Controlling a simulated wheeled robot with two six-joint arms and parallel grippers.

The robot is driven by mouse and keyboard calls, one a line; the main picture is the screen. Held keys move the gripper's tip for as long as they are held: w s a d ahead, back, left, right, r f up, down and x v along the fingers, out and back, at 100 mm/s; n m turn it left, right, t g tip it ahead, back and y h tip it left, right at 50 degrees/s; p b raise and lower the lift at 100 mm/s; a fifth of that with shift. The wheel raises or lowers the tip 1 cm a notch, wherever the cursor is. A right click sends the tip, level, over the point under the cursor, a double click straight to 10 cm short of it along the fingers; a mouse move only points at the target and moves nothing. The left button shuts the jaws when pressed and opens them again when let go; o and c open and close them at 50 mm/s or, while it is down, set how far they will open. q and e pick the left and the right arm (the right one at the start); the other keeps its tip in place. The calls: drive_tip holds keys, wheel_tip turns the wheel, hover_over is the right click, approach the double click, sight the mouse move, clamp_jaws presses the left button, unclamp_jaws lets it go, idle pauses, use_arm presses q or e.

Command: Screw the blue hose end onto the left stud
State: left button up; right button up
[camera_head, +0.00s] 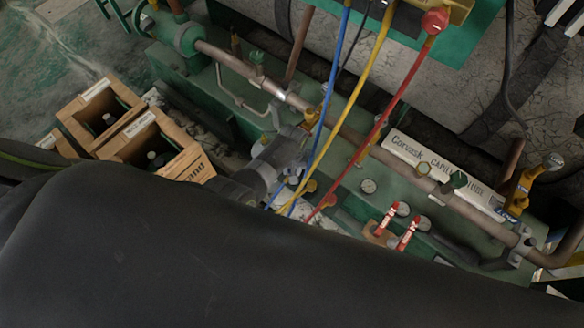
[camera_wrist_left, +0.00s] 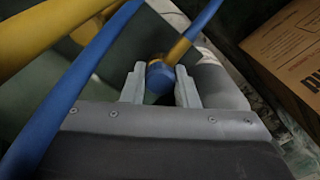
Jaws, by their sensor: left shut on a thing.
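My left gripper (camera_wrist_left: 160,88) is shut on the blue hose end (camera_wrist_left: 159,77), a round blue cap held between its two grey fingertips. A brass piece joins it to the blue hose (camera_wrist_left: 204,20), which runs up and right in the left wrist view. In the head view the blue hose (camera_head: 333,85) hangs beside a yellow and a red hose. Its lower part passes into the clutter near the grey machinery, where I cannot clearly make out my gripper. I cannot pick out the left stud; a dark arm link covers the lower head view. My right gripper is not in view.
The yellow hose (camera_head: 370,84) and red hose (camera_head: 400,91) hang close by. Two red-handled valves (camera_head: 407,234) stand on the green machine. A brown pipe (camera_head: 355,145) crosses above it.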

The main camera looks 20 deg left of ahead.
use_arm(q)
drive_tip(key=shift+m, duration=1)
drive_tip(key=o, duration=1)
drive_tip(key=shift+r+p, duration=0.5)
drive_tip(key=shift+p, duration=0.05)
wheel_tip(320, 180, up, 16)
drive_tip(key=p, duration=0.6)
drive_tip(key=shift+r, duration=0.15)
